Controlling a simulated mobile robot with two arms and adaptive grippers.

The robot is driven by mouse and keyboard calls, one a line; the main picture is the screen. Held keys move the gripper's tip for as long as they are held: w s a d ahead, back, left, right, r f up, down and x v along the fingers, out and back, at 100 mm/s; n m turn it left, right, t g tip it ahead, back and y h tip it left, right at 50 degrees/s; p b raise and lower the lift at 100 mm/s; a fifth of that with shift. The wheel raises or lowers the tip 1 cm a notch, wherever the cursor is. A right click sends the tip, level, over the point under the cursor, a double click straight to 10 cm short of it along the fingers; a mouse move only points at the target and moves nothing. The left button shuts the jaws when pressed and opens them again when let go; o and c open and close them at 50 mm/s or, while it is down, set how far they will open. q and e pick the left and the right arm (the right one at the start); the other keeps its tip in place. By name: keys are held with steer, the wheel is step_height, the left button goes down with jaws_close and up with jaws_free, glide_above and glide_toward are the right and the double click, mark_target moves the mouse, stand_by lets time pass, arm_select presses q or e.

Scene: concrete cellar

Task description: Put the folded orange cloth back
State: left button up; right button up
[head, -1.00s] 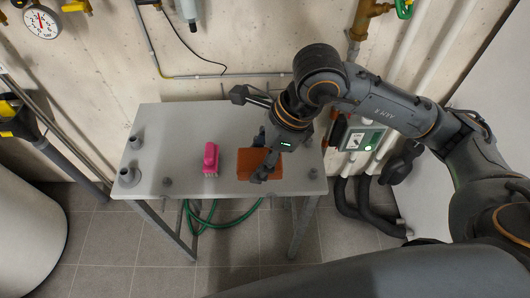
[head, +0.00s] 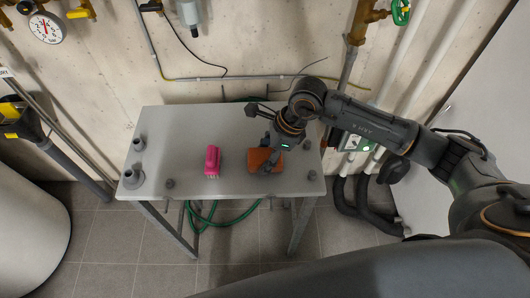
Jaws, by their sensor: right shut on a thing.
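The folded orange cloth (head: 259,157) is at the right half of the grey table (head: 235,182). My right gripper (head: 267,164) reaches down over it from the upper right and is shut on it, hiding part of the cloth. Whether the cloth touches the tabletop or is slightly above it I cannot tell. My left gripper is not in view.
The concrete wall with pipes is behind; a green hose (head: 205,212) hangs below.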

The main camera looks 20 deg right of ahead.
steer(key=o, duration=0.7)
steer(key=shift+f, duration=0.1)
steer(key=o, duration=0.4)
steer(key=shift+r, duration=0.25)
steer(key=b+v, duration=0.1)
steer(key=v, duration=1)
steer(key=shift+r+b, duration=0.4)
steer(key=shift+s+d, duration=0.1)
steer(key=shift+d, duration=0.05)
